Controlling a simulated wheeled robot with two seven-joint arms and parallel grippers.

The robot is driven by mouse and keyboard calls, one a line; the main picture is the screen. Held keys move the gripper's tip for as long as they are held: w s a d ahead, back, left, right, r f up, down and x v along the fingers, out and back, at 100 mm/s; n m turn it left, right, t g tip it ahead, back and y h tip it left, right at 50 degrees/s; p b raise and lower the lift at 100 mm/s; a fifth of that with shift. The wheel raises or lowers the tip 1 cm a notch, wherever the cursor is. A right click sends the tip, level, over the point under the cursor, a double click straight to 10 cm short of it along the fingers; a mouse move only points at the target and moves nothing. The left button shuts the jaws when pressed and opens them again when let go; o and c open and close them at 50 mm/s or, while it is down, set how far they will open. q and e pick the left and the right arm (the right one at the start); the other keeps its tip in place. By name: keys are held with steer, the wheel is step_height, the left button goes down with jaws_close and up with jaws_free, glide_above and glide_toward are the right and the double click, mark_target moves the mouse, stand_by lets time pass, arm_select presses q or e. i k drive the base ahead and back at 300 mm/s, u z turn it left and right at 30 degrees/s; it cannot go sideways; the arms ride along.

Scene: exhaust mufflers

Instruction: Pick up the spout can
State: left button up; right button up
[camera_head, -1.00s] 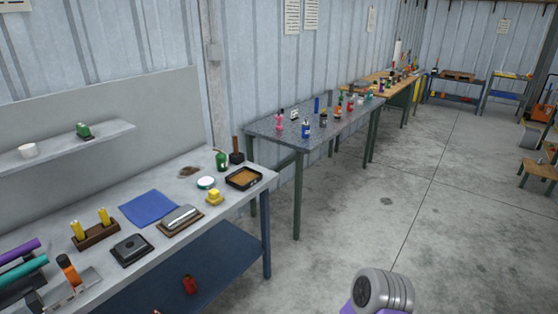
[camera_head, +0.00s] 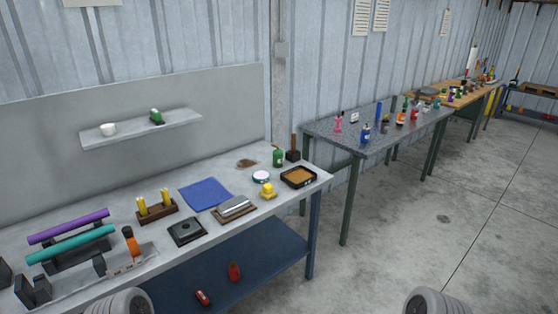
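A small green can with a thin dark spout (camera_head: 278,156) stands upright at the back right of the near grey workbench (camera_head: 150,260). It looks like the spout can, though it is small in the picture. It stands beside a dark block with an upright handle (camera_head: 293,152), behind the dark tray with a brown inside (camera_head: 299,176). Nothing holds it. Only rounded grey parts of my arms show at the bottom edge. Neither gripper is in view.
Near the can are a round white-rimmed dish (camera_head: 261,177), a yellow object (camera_head: 268,191) and a blue cloth (camera_head: 206,194). A second table (camera_head: 350,145) holds several bottles. The floor at right is clear.

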mark_target(278, 155)
steer(key=z, duration=0.5)
steer(key=i, duration=1.65)
steer(key=z, duration=0.2)
